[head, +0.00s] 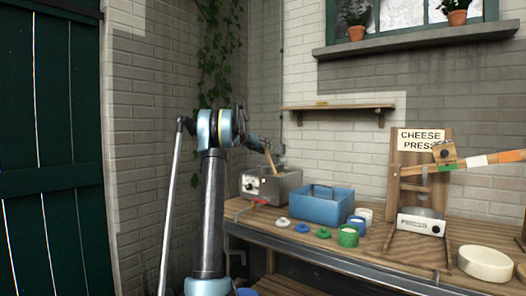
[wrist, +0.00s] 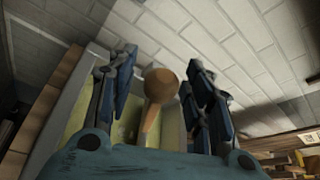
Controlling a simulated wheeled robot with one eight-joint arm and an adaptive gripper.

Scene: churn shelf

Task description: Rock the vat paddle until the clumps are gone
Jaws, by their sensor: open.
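The vat (head: 285,183) is a grey metal box with a dial and a red part on its front, at the left end of the bench. Its wooden paddle handle (head: 269,157) sticks up out of it, tilted. In the wrist view the paddle's round knob and shaft (wrist: 160,84) stand between my gripper's fingers (wrist: 160,82), with a gap on each side. My gripper is open around the handle. Pale yellow contents (wrist: 90,112) show behind the fingers; I cannot tell whether they hold clumps.
A blue bin (head: 321,207) stands right of the vat. Several small lids and a green jar (head: 348,236) sit in front of it. A cheese press (head: 420,185) and a pale cheese wheel (head: 485,263) are further right. A wall shelf (head: 338,107) hangs above.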

